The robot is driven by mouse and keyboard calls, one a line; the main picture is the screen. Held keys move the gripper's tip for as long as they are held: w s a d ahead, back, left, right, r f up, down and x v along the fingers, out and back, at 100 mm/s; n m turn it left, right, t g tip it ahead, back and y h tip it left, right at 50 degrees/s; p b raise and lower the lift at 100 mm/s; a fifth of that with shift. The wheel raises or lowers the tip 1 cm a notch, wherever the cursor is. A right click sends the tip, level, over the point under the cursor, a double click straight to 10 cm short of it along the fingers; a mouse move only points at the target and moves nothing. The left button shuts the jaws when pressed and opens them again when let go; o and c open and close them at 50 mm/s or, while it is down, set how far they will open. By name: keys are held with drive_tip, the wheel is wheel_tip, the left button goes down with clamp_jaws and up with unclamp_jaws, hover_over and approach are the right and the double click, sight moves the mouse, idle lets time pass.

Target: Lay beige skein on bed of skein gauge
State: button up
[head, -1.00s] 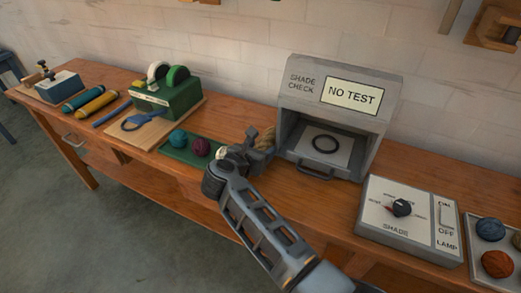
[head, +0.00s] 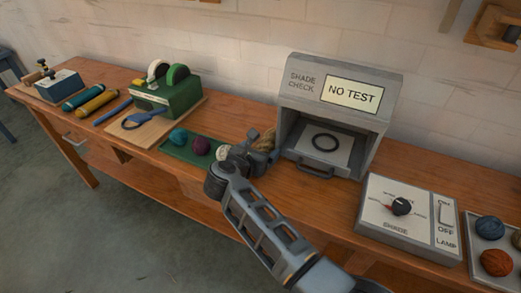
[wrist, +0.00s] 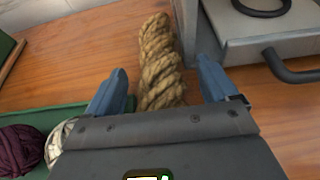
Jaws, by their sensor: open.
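A twisted tan-beige skein (wrist: 158,58) lies on the wooden bench, just left of the grey shade-check box. In the head view the skein (head: 265,141) shows partly behind my gripper (head: 256,142). In the wrist view my gripper (wrist: 163,85) is open, with one blue finger on each side of the skein's near end. There is a gap to each finger, and the palm hides the nearest part of the skein. I cannot tell for sure which device is the skein gauge; a blue-grey block with a black knob (head: 55,84) stands at the far left.
The shade-check box (head: 341,88) reads NO TEST and holds a dark ring (head: 326,143). A green tray (head: 177,149) with several wool balls lies left of my gripper. A green device with round discs (head: 166,98) stands farther left. A switch panel (head: 388,235) is at right.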

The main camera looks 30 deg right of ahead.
drive_tip(key=shift+r, duration=0.15)
drive_tip(key=v, duration=1.2)
drive_tip(key=shift+r+b, duration=0.1)
drive_tip(key=shift+b, duration=0.25)
